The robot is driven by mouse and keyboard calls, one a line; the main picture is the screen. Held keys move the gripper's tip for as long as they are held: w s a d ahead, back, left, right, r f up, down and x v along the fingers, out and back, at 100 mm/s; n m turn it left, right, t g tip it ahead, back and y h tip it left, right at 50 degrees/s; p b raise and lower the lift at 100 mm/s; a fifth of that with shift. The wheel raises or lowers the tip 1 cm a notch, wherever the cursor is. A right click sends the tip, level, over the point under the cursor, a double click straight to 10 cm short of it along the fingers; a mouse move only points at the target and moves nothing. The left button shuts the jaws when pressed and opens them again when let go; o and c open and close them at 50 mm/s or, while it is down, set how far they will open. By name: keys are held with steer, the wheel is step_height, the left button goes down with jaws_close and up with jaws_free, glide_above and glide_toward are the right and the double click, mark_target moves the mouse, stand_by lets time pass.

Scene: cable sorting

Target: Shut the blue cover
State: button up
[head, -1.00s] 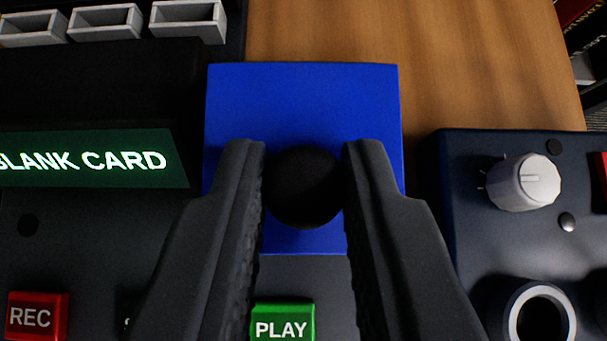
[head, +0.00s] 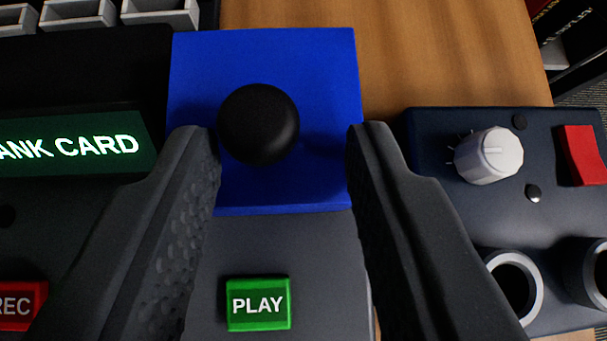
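The blue cover (head: 325,75) is a flat square panel at the top middle of the head view, with a round black knob (head: 258,124) on it. It appears to lie flat on the dark device, above the green PLAY button (head: 258,304). My gripper (head: 285,135) is open, its fingers spread wide. The left fingertip is close to the knob's left side, and the right fingertip is well apart from it, over the cover's right edge. Nothing is held. Whether the left finger touches the knob cannot be told.
A green display (head: 75,150) and a red REC button (head: 20,305) are at the left. At the right stands a dark box (head: 440,150) with a white dial (head: 488,155), a red switch (head: 582,155) and round sockets. Grey bins (head: 75,14) line the top left. Wooden table (head: 450,50) shows behind.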

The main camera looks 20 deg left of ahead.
mark_target(230, 212)
steer(key=s+f, duration=0.1)
steer(key=s+a+f+g, duration=0.1)
steer(key=f, duration=0.1)
steer(key=shift+f, duration=0.1)
steer(key=s+d+r+p, duration=0.1)
steer(key=s+d+r, duration=0.2)
steer(key=r, duration=0.3)
steer(key=s+d+r+t+p, duration=0.1)
steer(key=s+d+r, duration=0.2)
steer(key=r, duration=0.3)
steer(key=shift+s+d+p, duration=0.2)
steer(key=shift+s+p, duration=0.1)
steer(key=shift+s, duration=0.2)
